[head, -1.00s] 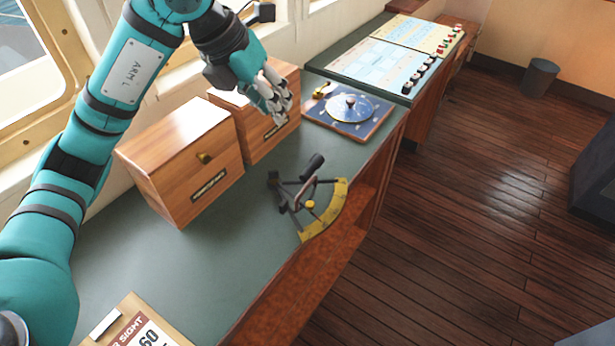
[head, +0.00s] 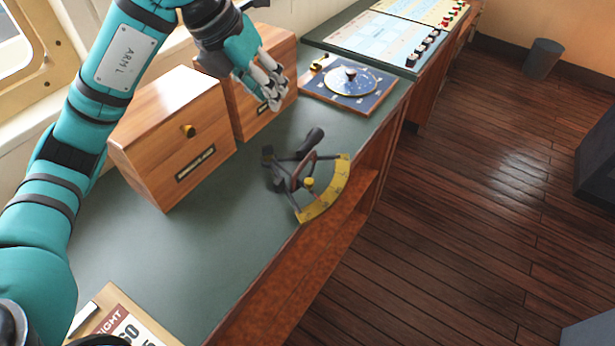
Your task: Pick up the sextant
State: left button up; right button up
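The sextant (head: 309,184) lies on the green desktop (head: 225,235), near its front edge. It has a dark frame, a dark handle and a yellow arc that reaches to the desk's edge. My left gripper (head: 278,97) hangs above the desk, up from the sextant in the picture and in front of a wooden box. Its pale fingertips look parted, with nothing between them. It is clear of the sextant. My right gripper is not in view.
Two wooden boxes, a near one (head: 170,140) and a far one (head: 249,118), stand along the wall side. A blue board with a round dial (head: 345,88) lies beyond the sextant. A clipboard (head: 125,325) lies at the near end. The desktop between clipboard and sextant is clear.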

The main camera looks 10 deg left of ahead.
pick_arm(q)
notch_tip(320, 180, down, 3)
jog(key=b, duration=0.2)
jog(key=p, duration=0.3)
send_over(307, 157)
jog(key=s+a, duration=0.2)
notch_tip(307, 157, down, 11)
jog(key=p+x, duration=0.1)
jog(key=x, duration=0.3)
jog(key=shift+d+p, duration=0.1)
jog(key=shift+p, duration=0.25)
jog(key=shift+w+d+f, duration=0.1)
jog(key=shift+w+f, duration=0.05)
jog(key=shift+f, duration=0.35)
jog(key=c, duration=0.5)
grip_shut()
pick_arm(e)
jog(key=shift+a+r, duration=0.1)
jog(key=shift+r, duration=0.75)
pick_arm(q)
jog(key=shift+w+r, duration=0.1)
jog(key=shift+r, duration=0.05)
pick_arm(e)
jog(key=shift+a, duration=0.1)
